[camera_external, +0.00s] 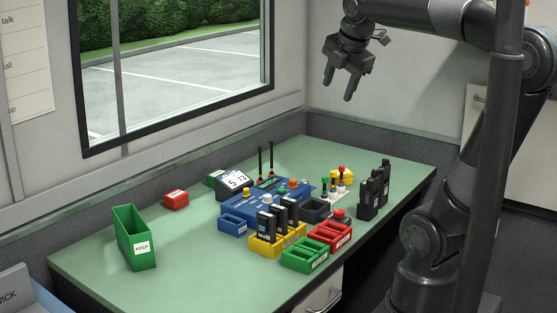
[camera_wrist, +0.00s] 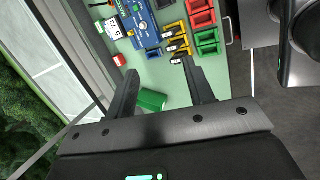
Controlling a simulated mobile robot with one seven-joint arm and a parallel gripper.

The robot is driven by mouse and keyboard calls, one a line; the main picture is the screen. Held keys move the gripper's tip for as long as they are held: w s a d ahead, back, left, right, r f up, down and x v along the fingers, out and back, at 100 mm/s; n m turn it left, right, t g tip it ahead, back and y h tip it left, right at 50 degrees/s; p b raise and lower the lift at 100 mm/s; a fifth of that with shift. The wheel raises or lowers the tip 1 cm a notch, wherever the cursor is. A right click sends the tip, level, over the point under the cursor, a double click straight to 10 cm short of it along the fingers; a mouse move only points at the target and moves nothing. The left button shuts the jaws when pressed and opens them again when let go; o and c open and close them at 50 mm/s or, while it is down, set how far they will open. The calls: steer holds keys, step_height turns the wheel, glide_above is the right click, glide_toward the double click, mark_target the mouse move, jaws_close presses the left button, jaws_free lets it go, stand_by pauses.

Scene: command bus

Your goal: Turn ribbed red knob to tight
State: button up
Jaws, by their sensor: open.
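A small white panel (camera_external: 334,198) near the back right of the green table carries upright knobs with coloured tops. One knob has a red top (camera_external: 341,169). Another small red-topped part (camera_external: 338,214) sits in front of that panel, beside the red tray. Ribs are too small to make out, so I cannot tell which is the ribbed red knob, nor its setting. My gripper (camera_external: 339,90) is open and empty, high above the table's back. In the wrist view its fingers (camera_wrist: 160,70) are spread above the table, with nothing between their tips.
A blue console (camera_external: 262,197) stands mid-table with antennas behind it. Black radios (camera_external: 372,192) stand at the right. Yellow (camera_external: 258,250), green (camera_external: 300,258) and red (camera_external: 328,238) trays line the front. A green KEEP bin (camera_external: 128,225) stands left. The table's left front is clear.

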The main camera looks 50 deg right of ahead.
steer(key=w+d+n, duration=0.2)
steer(key=d+n, duration=0.5)
steer(key=n, duration=0.2)
steer(key=n+g+h, duration=0.1)
steer(key=n, duration=0.1)
glide_above(340, 212)
steer(key=s+a, duration=0.4)
step_height(340, 212, down, 28)
steer(key=shift+w+d+x, duration=0.1)
steer(key=shift+w+x, duration=0.05)
steer(key=shift+x, duration=2.5)
steer(key=shift+w+d+x, duration=0.1)
steer(key=shift+w+x, duration=0.05)
steer(key=shift+x, duration=2.45)
steer(key=shift+r, duration=0.1)
steer(key=c, duration=1)
